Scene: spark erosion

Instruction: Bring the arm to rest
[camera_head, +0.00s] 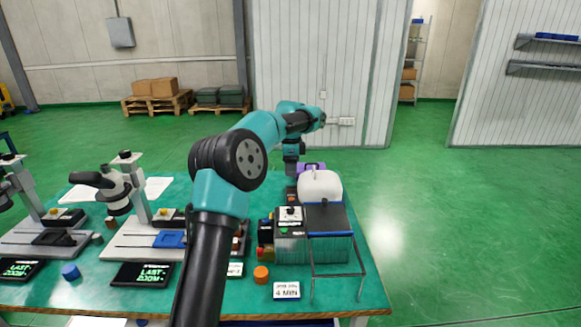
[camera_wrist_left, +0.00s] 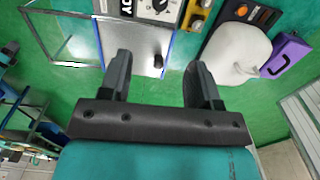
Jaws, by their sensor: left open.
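My left arm reaches in from the bottom middle of the head view and bends down at the far side of the green bench (camera_head: 377,291). Its gripper (camera_head: 291,168) is small there, behind and left of the white jug (camera_head: 320,186). In the left wrist view the two dark fingers of my left gripper (camera_wrist_left: 159,76) stand wide apart. Nothing is held between them. The white jug (camera_wrist_left: 236,50) is to the right of the fingers, apart from them. My right gripper is in neither view.
A spark erosion unit with a clear tank (camera_head: 315,249) stands at the bench's right end. A purple box (camera_head: 312,167) is behind the jug. Microscope stands (camera_head: 140,205) fill the left. A card reading "4 MIN" (camera_head: 287,290) is at the front. Green floor (camera_head: 470,220) right of the bench is clear.

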